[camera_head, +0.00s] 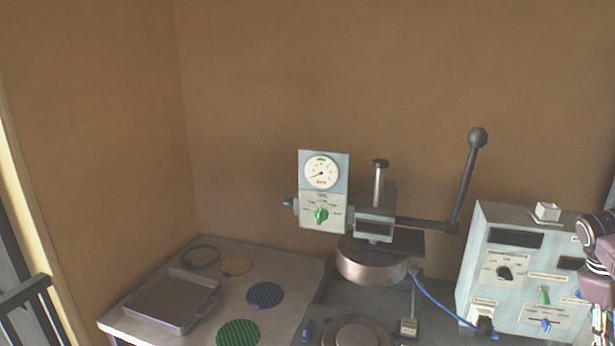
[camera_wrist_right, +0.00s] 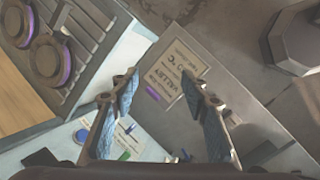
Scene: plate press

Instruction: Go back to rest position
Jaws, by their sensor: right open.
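My right gripper (camera_wrist_right: 168,112) shows in the right wrist view with its two fingers spread apart and nothing between them. Below and beyond the fingers lies a flat grey surface with a printed label (camera_wrist_right: 178,72). In the head view part of my right arm shows at the right edge, in front of the control box, but its fingertips are not clear there. My left gripper is in neither view. The press (camera_head: 372,258) stands upright in the head view, with its lever (camera_head: 465,185) raised to the right.
A light control box (camera_head: 522,270) with knobs stands right of the press, joined by a blue cable (camera_head: 440,305). On the left, a table holds a shallow tray (camera_head: 170,302) and several round plates, one green (camera_head: 238,334). A rack with round pieces (camera_wrist_right: 48,58) shows in the wrist view.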

